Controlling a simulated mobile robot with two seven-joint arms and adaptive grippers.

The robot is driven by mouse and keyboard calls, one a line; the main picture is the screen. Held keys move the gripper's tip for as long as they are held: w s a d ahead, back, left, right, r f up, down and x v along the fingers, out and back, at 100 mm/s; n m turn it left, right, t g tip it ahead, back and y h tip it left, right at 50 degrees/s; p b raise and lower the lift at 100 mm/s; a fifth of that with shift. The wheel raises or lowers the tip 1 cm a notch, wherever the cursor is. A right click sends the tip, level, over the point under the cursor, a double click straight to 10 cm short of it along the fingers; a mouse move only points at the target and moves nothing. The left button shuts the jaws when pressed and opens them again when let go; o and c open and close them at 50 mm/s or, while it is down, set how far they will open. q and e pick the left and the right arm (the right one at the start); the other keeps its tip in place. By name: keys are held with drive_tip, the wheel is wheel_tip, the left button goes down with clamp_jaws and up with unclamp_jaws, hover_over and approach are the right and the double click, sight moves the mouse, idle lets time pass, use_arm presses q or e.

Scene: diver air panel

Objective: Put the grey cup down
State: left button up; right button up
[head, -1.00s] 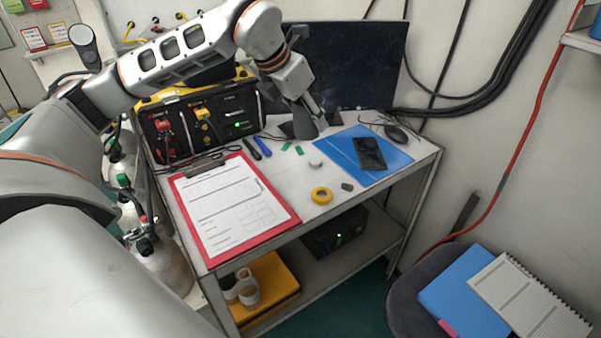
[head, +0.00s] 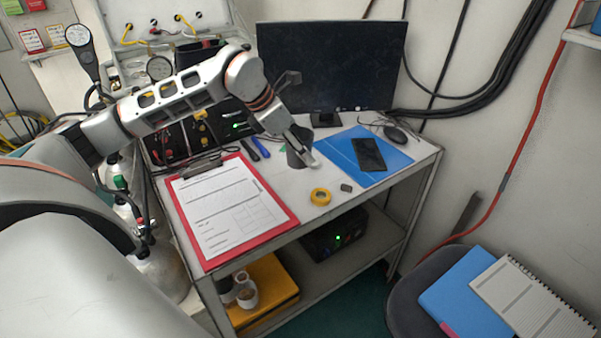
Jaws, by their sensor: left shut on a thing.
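The dark grey cup (head: 296,158) is upright over the middle of the white table top (head: 295,185), to the right of the clipboard. My left gripper (head: 304,149) reaches in from the upper left and is shut on the cup. Its fingers hide part of the cup's side and rim. The cup's base is at or very near the table surface; I cannot tell whether it touches. My right gripper is not in view.
A red clipboard (head: 283,222) lies left of the cup. A blue folder (head: 349,170) with a black phone (head: 368,154) lies right. A yellow tape roll (head: 320,197) and a small dark block (head: 346,188) lie in front. A monitor (head: 330,65) stands behind.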

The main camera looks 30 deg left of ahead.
use_arm(q)
wheel_tip(320, 180, down, 8)
drive_tip(key=shift+r, duration=0.2)
idle(0.3)
drive_tip(key=shift+f+b, duration=0.4)
drive_tip(key=shift+f, duration=0.05)
drive_tip(key=shift+f, duration=0.1)
drive_tip(key=o, duration=1.5)
